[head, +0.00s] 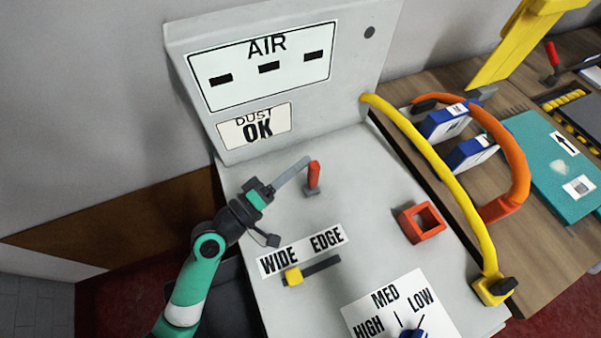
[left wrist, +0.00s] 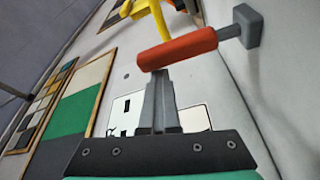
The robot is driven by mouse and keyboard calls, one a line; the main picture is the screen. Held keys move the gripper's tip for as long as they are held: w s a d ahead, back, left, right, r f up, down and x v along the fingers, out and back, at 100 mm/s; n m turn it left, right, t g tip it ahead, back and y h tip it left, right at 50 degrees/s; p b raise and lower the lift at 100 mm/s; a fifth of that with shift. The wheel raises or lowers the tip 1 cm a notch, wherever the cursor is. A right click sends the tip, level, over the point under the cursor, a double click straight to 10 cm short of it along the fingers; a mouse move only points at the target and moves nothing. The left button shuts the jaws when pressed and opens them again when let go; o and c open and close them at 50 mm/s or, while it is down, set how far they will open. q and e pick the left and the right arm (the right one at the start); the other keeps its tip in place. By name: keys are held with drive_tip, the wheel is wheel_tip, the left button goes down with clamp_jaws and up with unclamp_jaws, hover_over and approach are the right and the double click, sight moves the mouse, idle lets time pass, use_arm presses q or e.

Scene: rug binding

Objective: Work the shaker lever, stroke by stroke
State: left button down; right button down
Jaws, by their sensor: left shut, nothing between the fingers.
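The shaker lever (head: 314,175) has an orange-red grip on a small grey base. It stands upright on the grey machine top, below the panel's right side. My left gripper (head: 304,163) reaches in from the left with its fingers shut and empty, the tips at the upper part of the lever's grip. In the left wrist view the orange-red lever grip (left wrist: 180,48) crosses just beyond the tips of my left gripper (left wrist: 158,78). I cannot tell whether they touch. My right gripper is in neither view.
The upright panel reads AIR and DUST OK (head: 255,126). A yellow slider (head: 293,276) sits by the WIDE EDGE label. A red square frame (head: 422,222), a yellow hose (head: 440,170) and a blue dial (head: 413,334) are to the right. The top around the lever is clear.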

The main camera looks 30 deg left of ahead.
use_arm(q)
drive_tip(key=v, duration=0.5)
drive_tip(key=a+v, duration=0.1)
drive_tip(key=v, duration=0.2)
drive_tip(key=shift+r, duration=0.15)
drive_tip(key=shift+s+a, duration=0.25)
drive_tip(key=shift+s, duration=0.45)
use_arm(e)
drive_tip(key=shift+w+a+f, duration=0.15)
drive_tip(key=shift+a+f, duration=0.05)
